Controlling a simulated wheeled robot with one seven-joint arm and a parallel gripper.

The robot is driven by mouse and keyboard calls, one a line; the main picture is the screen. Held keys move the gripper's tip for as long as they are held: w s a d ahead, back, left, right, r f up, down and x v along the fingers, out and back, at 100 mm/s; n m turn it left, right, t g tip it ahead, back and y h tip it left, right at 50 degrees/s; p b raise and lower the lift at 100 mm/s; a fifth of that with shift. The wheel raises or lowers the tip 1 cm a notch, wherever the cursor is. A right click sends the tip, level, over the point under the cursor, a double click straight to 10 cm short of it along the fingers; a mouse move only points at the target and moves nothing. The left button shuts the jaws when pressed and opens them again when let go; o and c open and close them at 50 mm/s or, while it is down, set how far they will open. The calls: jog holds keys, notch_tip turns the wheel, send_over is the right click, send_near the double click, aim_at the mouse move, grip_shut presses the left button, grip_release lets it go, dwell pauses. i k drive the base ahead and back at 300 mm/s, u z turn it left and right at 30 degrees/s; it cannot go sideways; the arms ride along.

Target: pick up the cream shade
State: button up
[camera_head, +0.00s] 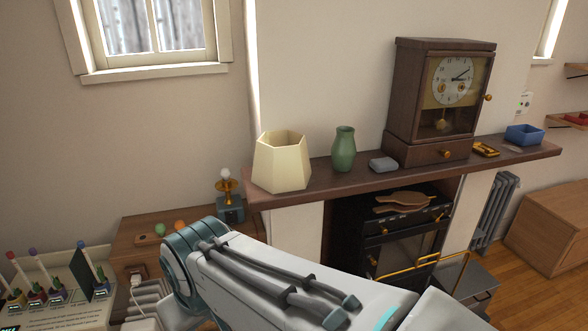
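The cream shade (281,163) is a faceted, open-topped lampshade, wider at the bottom. It stands upright at the left end of the dark wooden mantel shelf (350,181). My arm reaches across the lower middle of the view, below and in front of the shelf. My gripper is not visible, so I cannot see whether it holds anything. Nothing covers the shade.
A green vase (344,149) stands just right of the shade, then a grey block (383,164) and a wooden clock (441,101). A lamp base with a bare bulb (229,192) stands lower left on a wooden cabinet (129,233). A black stove (395,236) sits beneath the shelf.

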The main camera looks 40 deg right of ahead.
aim_at(282, 163)
jog(key=k, duration=0.25)
jog(key=z, duration=1.45)
jog(key=i, duration=0.4)
